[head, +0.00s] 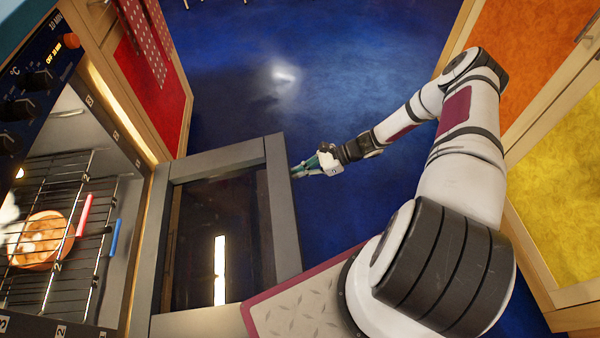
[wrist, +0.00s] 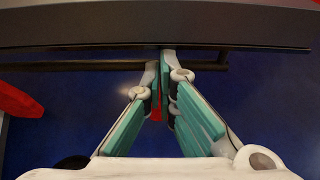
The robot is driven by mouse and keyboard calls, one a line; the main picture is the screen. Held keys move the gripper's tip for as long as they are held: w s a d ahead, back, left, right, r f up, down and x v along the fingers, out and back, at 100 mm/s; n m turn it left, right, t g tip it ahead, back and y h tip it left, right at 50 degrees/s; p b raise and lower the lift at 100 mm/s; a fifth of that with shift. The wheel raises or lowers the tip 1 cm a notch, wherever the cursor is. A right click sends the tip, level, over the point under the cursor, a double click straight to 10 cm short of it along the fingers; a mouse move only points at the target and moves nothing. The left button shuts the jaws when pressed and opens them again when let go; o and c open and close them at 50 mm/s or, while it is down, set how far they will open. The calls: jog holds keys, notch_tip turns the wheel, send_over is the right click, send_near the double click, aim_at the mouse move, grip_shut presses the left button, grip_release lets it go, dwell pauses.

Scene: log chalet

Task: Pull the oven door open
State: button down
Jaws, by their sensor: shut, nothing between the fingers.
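The oven door (head: 276,190) has a grey frame around a dark glass pane and stands wide open, away from the oven's cavity at the left of the head view. My gripper (head: 302,171) is at the door's outer edge, its green fingers shut and empty. In the wrist view, my closed fingertips (wrist: 164,55) are by the dark door edge (wrist: 160,28), where a thin dark bar (wrist: 90,66) runs across, probably the handle. I cannot tell whether the fingers touch it.
Inside the oven are wire racks (head: 60,215) and an orange dish (head: 42,240). The control panel (head: 30,85) is at upper left. A red cabinet (head: 150,90) stands beyond, and orange (head: 530,60) and yellow (head: 560,190) cabinets at right. Blue floor (head: 270,110) lies clear between.

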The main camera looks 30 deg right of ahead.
dwell(0.3)
notch_tip(320, 180, down, 4)
jog(key=f+b, duration=0.1)
jog(key=b, duration=0.3)
jog(key=r+p+v, duration=0.1)
jog(key=p+v, duration=0.3)
jog(key=v, duration=0.7)
jog(key=shift+a, duration=0.2)
jog(key=shift+r, duration=0.2)
